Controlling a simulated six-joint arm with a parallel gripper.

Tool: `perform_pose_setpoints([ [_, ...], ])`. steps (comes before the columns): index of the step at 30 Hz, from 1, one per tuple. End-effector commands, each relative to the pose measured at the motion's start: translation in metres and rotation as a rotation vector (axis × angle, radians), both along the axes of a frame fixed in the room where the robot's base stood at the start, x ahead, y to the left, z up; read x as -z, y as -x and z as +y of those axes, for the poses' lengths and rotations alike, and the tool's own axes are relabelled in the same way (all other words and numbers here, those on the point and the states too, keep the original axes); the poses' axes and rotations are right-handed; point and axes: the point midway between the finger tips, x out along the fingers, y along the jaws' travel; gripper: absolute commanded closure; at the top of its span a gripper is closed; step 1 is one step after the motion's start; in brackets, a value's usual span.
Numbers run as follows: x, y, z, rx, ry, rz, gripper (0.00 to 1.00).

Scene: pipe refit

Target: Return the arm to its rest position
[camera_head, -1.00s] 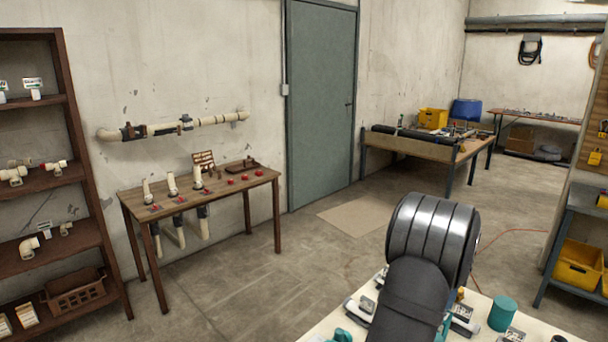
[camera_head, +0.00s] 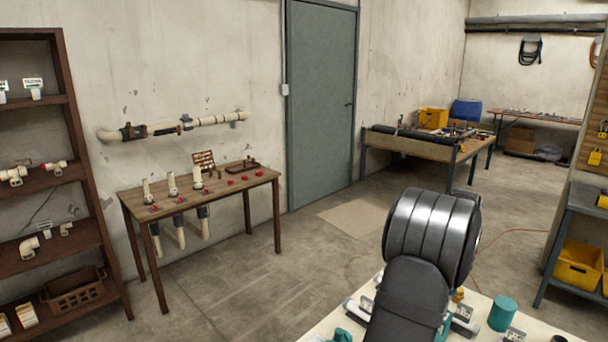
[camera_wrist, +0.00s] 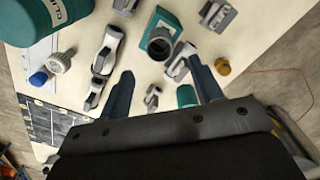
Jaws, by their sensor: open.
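My gripper (camera_wrist: 158,92) shows in the wrist view with its two dark fingers spread apart and nothing between them that it holds. It is above a pale table (camera_wrist: 240,55) with fittings on it. In the head view my arm rises over the same table (camera_head: 490,307) at the lower right, and its links hide the gripper there.
On the pale table are a teal container (camera_wrist: 48,28), a teal fitting with a round opening (camera_wrist: 160,42), a grey clamp-like tool (camera_wrist: 106,62), a blue-capped piece (camera_wrist: 40,78) and a brass piece (camera_wrist: 222,67). A wooden bench (camera_head: 215,187) and brown shelf (camera_head: 85,180) stand left. Open floor lies between.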

Motion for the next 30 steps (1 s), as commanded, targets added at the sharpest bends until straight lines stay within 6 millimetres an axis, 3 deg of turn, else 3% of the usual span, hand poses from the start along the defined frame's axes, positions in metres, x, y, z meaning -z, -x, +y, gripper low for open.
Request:
perform_pose_setpoints([
  [5,-0.037,0.0,0.0,0.0,0.002,-0.003,0.41],
  [7,-0.017,0.001,0.0,0.0,-0.004,0.005,0.41],
  [23,0.091,0.001,0.001,0.0,-0.003,0.004,0.41],
  [30,0.041,0.004,-0.003,0.002,0.002,-0.002,0.41],
])
